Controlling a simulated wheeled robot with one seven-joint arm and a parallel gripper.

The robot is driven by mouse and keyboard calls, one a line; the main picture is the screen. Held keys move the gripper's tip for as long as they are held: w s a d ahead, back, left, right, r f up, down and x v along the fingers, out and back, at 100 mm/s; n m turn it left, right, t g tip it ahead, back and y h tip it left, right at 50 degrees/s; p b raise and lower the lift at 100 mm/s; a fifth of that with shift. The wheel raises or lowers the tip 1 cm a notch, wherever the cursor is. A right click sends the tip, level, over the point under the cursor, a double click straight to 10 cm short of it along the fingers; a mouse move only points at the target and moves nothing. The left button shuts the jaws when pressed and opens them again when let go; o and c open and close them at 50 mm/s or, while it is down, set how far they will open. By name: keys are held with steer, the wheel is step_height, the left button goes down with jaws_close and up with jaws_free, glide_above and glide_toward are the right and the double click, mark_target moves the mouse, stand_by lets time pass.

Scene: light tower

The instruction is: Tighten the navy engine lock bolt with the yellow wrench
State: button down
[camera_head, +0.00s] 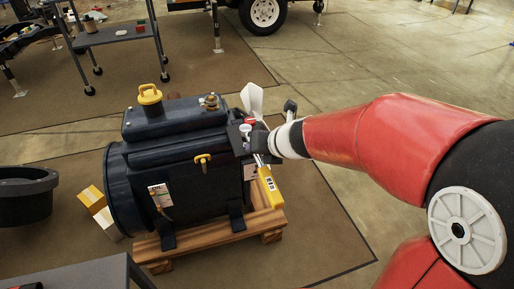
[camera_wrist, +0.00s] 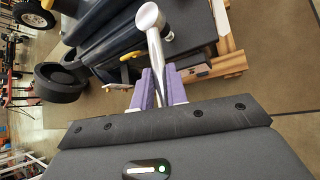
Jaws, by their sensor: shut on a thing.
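The navy engine (camera_head: 165,160) stands on a wooden pallet (camera_head: 225,240) in the head view. My gripper (camera_head: 262,138) is at its right end, close to the upper right corner. In the wrist view my gripper's purple fingers (camera_wrist: 160,88) are shut on a silver shaft with a rounded end (camera_wrist: 150,17). This looks like the yellow wrench; a pale end (camera_head: 253,97) shows above my gripper and a yellow labelled handle (camera_head: 270,187) hangs below it. I cannot make out the lock bolt or whether the wrench touches it.
A black tub (camera_head: 25,196) and a yellow-and-white box (camera_head: 97,207) lie to the left. A grey cart (camera_head: 115,36) stands behind. The floor to the right is open.

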steer(key=shift+r, duration=1.7)
